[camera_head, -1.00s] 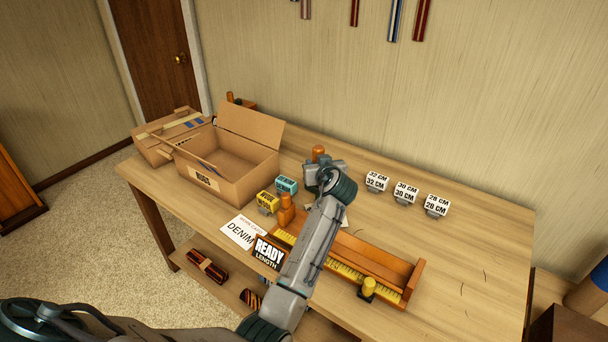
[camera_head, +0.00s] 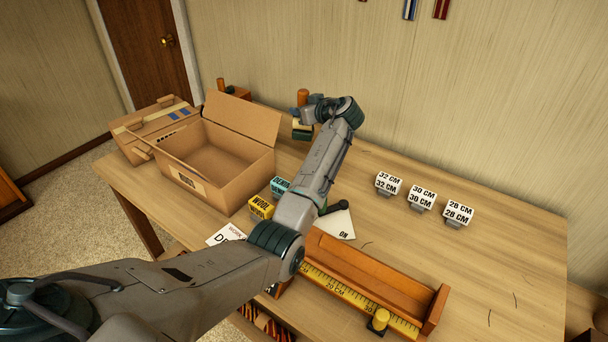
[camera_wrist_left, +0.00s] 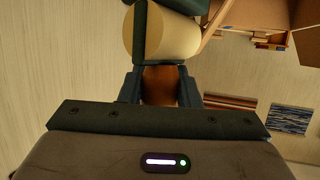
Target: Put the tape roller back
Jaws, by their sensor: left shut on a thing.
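The tape roller (camera_head: 302,128) is in my left gripper (camera_head: 312,108), toward the back of the table. Its orange handle (camera_head: 303,97) sticks up above the gripper. In the left wrist view, the gripper (camera_wrist_left: 160,88) is shut around the orange-brown handle (camera_wrist_left: 160,80), with the cream tape roll (camera_wrist_left: 172,38) and dark teal frame beyond it. The arm partly hides the roller in the head view, and I cannot tell whether it touches the table. My right gripper is not in view.
An open cardboard box (camera_head: 227,181) stands left of the gripper, with a closed carton (camera_head: 150,137) beside it. A small wooden stand (camera_head: 238,92) is behind the box. Number blocks (camera_head: 422,197) and a wooden measuring tray (camera_head: 360,275) are to the right and front.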

